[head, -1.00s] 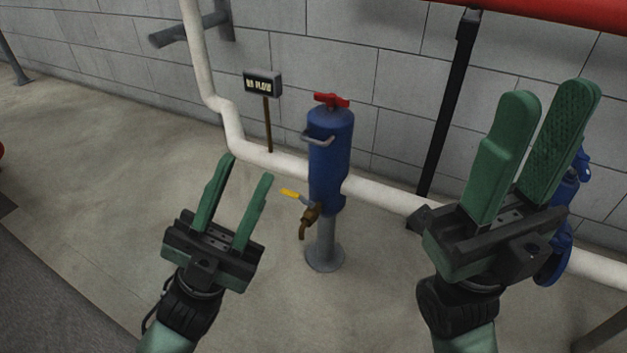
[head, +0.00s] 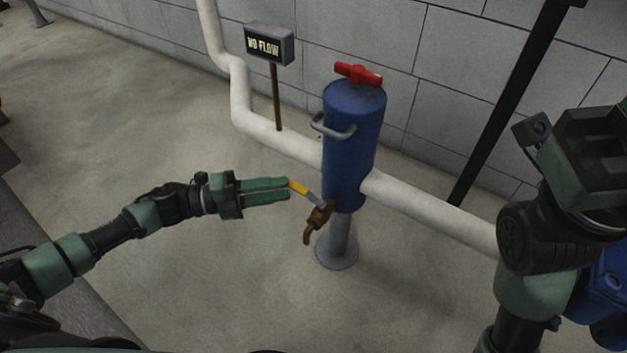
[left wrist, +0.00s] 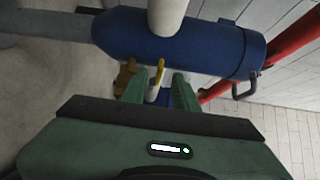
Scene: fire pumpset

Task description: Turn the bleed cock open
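The bleed cock (head: 317,217) is a small brass tap with a down-bent spout, low on the left side of the blue cylinder (head: 352,140). I cannot tell whether a finger touches the lever. My right gripper's body (head: 590,150) is at the right edge; its fingers do not show.
A sign reading "NO FLOW" (head: 268,45) stands on a post behind. A white pipe (head: 430,212) runs past the cylinder, which has a red handle (head: 358,74) on top and a grey side grip (head: 333,128). Open floor lies to the left.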

